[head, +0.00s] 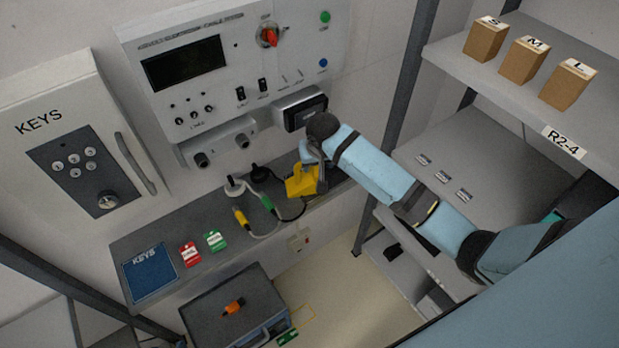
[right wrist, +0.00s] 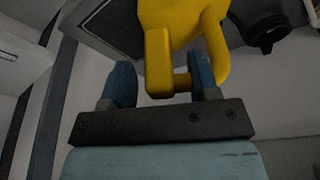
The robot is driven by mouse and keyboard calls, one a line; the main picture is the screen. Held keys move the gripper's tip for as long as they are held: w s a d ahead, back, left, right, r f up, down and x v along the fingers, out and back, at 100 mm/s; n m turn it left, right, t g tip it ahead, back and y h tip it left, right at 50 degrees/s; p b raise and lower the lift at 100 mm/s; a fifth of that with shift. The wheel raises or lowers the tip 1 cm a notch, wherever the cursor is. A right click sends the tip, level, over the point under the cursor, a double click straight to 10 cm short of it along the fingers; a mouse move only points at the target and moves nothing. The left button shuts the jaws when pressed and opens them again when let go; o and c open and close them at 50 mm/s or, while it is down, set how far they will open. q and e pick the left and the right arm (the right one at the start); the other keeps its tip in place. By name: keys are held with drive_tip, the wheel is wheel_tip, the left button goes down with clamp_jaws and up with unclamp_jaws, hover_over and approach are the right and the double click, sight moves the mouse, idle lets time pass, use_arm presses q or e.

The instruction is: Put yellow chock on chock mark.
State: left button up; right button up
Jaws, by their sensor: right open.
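The yellow chock (head: 301,181), with a looped handle, is at the right part of the grey shelf under the control panel in the head view. My right gripper (head: 314,168) is at it from above. In the right wrist view, the chock (right wrist: 158,60) shows between the two blue fingers of my open right gripper (right wrist: 162,75). I cannot tell whether the fingers touch it. A thin yellow outline (head: 307,316) on the floor, beside the grey case, may be the chock mark; part of it is hidden. My left gripper is not in view.
On the shelf (head: 135,240) lie a blue KEYS pad (head: 150,272), a red tag (head: 190,254), a green tag (head: 214,241) and cabled plugs (head: 237,188). A grey case (head: 205,325) with an orange item (head: 233,306) stands below. A rack (head: 505,150) is at right.

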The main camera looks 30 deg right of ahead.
clamp_jaws()
drive_tip(key=shift+r, duration=0.1)
